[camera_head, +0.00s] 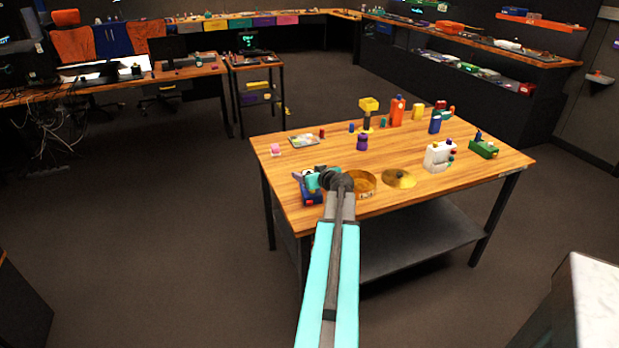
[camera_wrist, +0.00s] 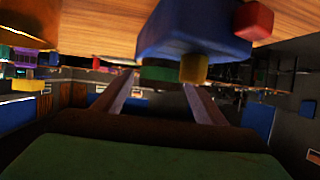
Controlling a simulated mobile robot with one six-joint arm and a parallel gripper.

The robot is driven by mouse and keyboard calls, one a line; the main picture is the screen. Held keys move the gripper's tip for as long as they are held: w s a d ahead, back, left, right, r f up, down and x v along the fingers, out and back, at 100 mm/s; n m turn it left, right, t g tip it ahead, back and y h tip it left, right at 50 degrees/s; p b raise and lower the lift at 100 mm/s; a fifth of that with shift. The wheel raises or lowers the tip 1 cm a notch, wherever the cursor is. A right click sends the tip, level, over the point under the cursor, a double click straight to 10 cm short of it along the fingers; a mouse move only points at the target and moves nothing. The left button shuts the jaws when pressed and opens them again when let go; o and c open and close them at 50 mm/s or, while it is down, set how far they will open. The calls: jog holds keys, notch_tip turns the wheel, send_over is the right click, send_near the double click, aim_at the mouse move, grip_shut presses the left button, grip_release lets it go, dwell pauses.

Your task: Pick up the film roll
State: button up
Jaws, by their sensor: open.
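I cannot tell for certain which thing is the film roll; none is clearly recognisable as one. Small cylinders on the wooden table include a red one (camera_head: 322,132), a blue one (camera_head: 351,127) and a teal one (camera_head: 383,123). My gripper (camera_head: 308,180) is at the table's near left, low over a blue panel (camera_head: 312,194) with coloured parts. In the wrist view my gripper (camera_wrist: 158,84) is open, its fingers apart with nothing seen held. The blue panel (camera_wrist: 190,35), with red, yellow and green parts, lies just beyond the fingertips.
A round brass tin (camera_head: 362,186) and a gold disc (camera_head: 400,178) lie right of my gripper. A purple object (camera_head: 362,143), a yellow object (camera_head: 368,104), an orange bottle (camera_head: 397,110) and a white container (camera_head: 437,156) stand farther back. The wooden table (camera_head: 300,214) has bare room between them.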

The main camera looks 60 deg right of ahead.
dwell(0.3)
jog(key=c, duration=1.1)
jog(key=shift+r, duration=0.15)
jog(key=shift+r+b, duration=0.7)
jog(key=shift+r, duration=4.15)
